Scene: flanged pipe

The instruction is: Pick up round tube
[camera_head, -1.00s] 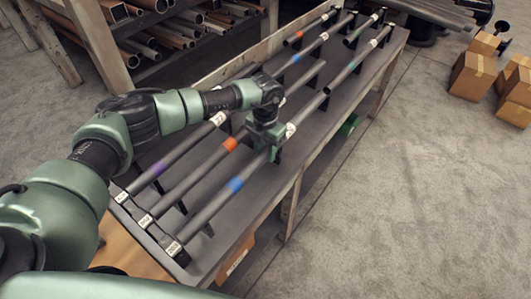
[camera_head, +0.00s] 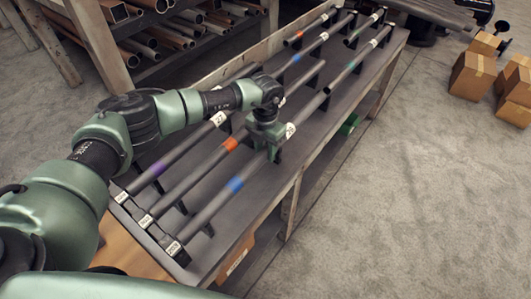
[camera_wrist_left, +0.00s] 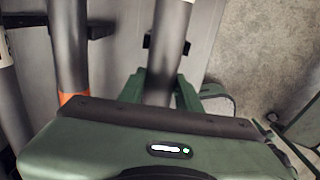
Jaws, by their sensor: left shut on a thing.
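A round grey tube with a blue band (camera_head: 235,184) lies along the right side of the near half of the bench, nearest its open edge. My left gripper (camera_head: 272,150) is over this tube near its far end, just short of a white label. In the left wrist view its green fingers (camera_wrist_left: 160,88) stand on either side of the tube (camera_wrist_left: 168,45) and are shut on it. The tube still appears to lie at the height of its black supports. My right gripper is not in view.
Beside it lie a tube with an orange band (camera_head: 196,172) and one with a purple band (camera_head: 160,167). More banded tubes lie farther along the bench (camera_head: 318,160). A pipe shelf (camera_head: 170,45) stands behind. Cardboard boxes (camera_head: 472,75) stand on open floor at the right.

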